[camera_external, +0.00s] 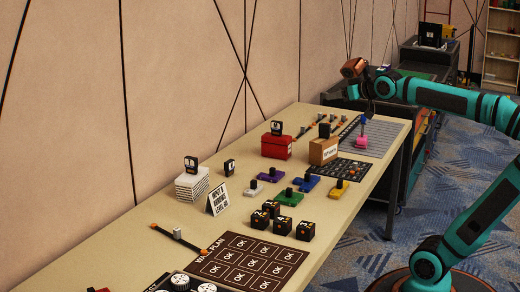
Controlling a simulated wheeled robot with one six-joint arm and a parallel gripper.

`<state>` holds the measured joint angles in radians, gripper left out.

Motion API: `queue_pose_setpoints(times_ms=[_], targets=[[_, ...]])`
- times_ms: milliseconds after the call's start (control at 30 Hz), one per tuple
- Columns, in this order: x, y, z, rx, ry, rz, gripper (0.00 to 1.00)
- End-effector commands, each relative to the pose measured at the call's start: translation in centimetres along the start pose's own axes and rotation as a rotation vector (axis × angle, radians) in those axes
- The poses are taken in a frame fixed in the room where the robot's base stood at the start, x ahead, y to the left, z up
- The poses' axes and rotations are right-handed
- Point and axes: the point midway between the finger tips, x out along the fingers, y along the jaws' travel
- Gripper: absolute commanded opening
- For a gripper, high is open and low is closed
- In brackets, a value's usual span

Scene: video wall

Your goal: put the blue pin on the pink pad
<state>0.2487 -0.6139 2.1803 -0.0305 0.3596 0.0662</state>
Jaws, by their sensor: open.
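A small pink pad (361,143) lies on the grey striped area near the far right end of the table. A small blue upright piece, seemingly the blue pin (363,121), shows directly above the pink pad, and I cannot tell whether it rests on it. My gripper (369,110) points down from above, close to the top of the blue piece. Its jaws are open, but the dark fingers are too small to show whether they surround the piece or only sit over it.
A red box (277,147) and a tan box (323,151) stand left of the pad. A dark patterned board (340,170) lies in front. Purple (270,174), blue (306,183), green (289,197) and yellow (338,190) pieces and black cubes (282,225) lie nearer.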

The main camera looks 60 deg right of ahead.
Motion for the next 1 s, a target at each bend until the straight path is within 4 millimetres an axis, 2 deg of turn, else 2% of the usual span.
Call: queue_pose_setpoints(times_ms=[33,200,300,433,600,1000], targets=[[-1.7,-1.4,0.6,-0.015,0.035,-0.034,0.48],[-6.4,-4.7,2.5,-0.051,0.148,-0.133,0.48],[-8.8,-6.0,3.8,-0.068,0.207,-0.184,0.48],[-11.0,-7.0,5.0,-0.079,0.264,-0.232,0.48],[-12.2,-7.5,5.7,-0.085,0.299,-0.260,0.48],[-12.3,-7.5,5.8,-0.086,0.300,-0.261,0.48]])
